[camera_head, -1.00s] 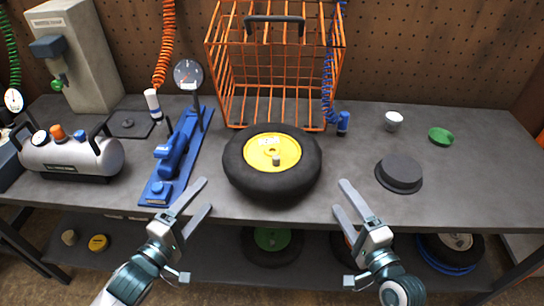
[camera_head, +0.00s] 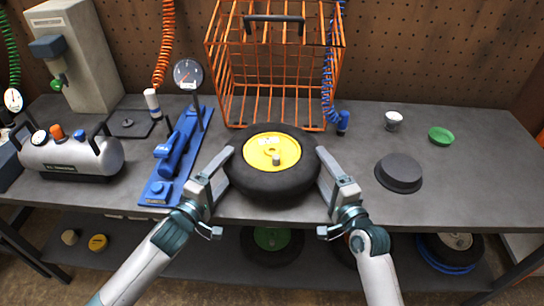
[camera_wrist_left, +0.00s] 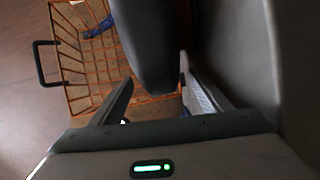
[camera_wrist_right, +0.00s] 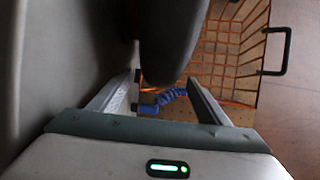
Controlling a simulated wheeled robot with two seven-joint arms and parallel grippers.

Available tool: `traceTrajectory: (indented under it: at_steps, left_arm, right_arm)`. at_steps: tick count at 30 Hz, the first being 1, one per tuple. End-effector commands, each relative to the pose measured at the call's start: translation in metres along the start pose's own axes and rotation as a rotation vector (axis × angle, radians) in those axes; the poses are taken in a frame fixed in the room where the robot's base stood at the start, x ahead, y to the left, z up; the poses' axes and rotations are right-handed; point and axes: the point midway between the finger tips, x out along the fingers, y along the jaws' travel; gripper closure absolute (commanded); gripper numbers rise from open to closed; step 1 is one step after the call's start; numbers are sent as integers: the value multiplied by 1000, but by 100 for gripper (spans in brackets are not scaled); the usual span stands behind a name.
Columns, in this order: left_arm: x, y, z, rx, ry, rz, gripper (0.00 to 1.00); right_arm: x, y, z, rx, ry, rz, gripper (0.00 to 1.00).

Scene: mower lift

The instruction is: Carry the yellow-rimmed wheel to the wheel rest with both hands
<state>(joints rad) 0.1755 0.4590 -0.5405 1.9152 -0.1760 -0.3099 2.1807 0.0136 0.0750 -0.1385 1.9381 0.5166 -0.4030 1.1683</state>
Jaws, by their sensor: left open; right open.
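The yellow-rimmed wheel (camera_head: 272,185) lies flat on the workbench, its yellow hub (camera_head: 262,146) facing up. My left gripper (camera_head: 225,162) is open at the tyre's left side. My right gripper (camera_head: 325,165) is open at its right side. In the left wrist view the dark tyre (camera_wrist_left: 145,45) reaches between the spread fingers. The right wrist view likewise shows the tyre (camera_wrist_right: 170,40) between the open fingers. Contact with the fingers cannot be told. A low dark round block (camera_head: 399,173), perhaps the wheel rest, stands right of the wheel.
An orange wire cage (camera_head: 232,70) stands behind the wheel. A blue tool on a plate (camera_head: 172,160) and a gauge (camera_head: 188,75) stand to its left. A green bowl (camera_head: 440,135) and a white cup (camera_head: 393,121) are at the back right. The bench between wheel and block is clear.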

Motion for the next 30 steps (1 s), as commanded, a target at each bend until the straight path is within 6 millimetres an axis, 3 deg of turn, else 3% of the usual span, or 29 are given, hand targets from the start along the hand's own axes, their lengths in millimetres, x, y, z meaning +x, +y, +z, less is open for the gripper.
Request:
traceTrajectory:
  at_steps: [9, 23, 25, 30]
  left_arm:
    - [42, 0, 0, 1, 0, 1, 29]
    - [51, 0, 0, 1, -1, 0, 29]
    - [51, 0, 0, 1, -1, 0, 39]
    - [51, 0, 0, 1, 0, 0, 80]
  right_arm:
    - [42, 0, 0, -1, 0, 0, 30]
    - [52, 0, 0, -1, 0, 0, 30]
    - [51, 0, 0, -1, 0, 0, 39]
    - [51, 0, 0, -1, 0, 0, 80]
